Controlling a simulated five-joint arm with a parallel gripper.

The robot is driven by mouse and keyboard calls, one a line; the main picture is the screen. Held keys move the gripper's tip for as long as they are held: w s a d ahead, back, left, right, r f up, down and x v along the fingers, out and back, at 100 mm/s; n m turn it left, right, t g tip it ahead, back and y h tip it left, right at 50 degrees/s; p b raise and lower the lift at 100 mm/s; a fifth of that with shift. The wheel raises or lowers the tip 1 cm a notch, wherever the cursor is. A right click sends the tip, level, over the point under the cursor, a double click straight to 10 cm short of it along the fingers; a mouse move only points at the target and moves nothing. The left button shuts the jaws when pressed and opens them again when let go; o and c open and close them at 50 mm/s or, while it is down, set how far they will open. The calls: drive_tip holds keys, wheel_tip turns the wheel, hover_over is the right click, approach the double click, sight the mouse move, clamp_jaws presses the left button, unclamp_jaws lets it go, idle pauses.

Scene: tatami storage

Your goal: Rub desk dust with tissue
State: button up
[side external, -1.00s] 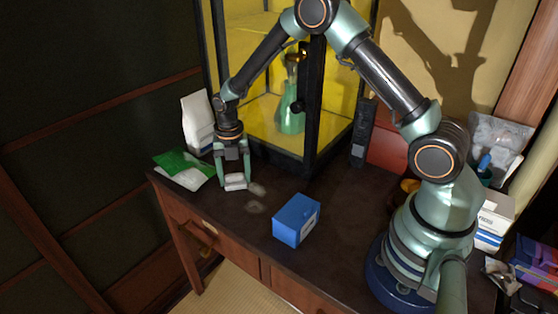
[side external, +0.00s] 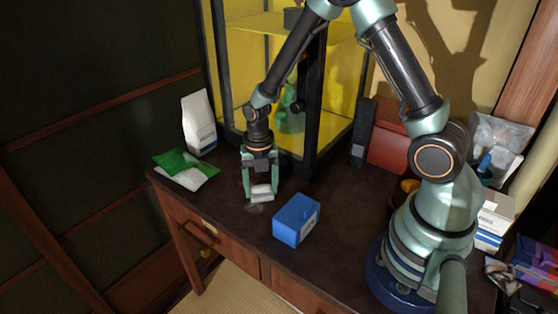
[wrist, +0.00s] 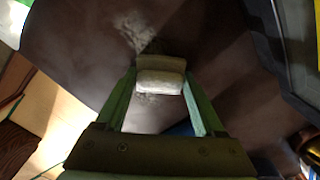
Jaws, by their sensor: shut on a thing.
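My gripper (side external: 260,193) is shut on a small white folded tissue (side external: 262,190) and points down at the dark desk top (side external: 215,215). In the wrist view the tissue (wrist: 160,82) sits between the green fingertips, low at the desk surface; whether it presses on it I cannot tell. A pale dust smear (side external: 253,208) shows just in front of the tissue. In the wrist view a grey dust patch (wrist: 131,30) lies beyond the tissue, with fainter dust beside it. The tissue and fingers hide part of the desk there.
A blue box (side external: 296,220) stands close to the right of the gripper. A green-and-white packet (side external: 187,168) and a white bag (side external: 198,122) are at the left end. A yellow-lined glass cabinet (side external: 250,75) stands behind. The desk's front left is clear.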

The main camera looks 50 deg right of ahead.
sight(274, 202)
drive_tip(key=s, duration=0.4)
wheel_tip(274, 202, up, 2)
drive_tip(key=shift+w+r, duration=0.1)
drive_tip(key=shift+r, duration=2.95)
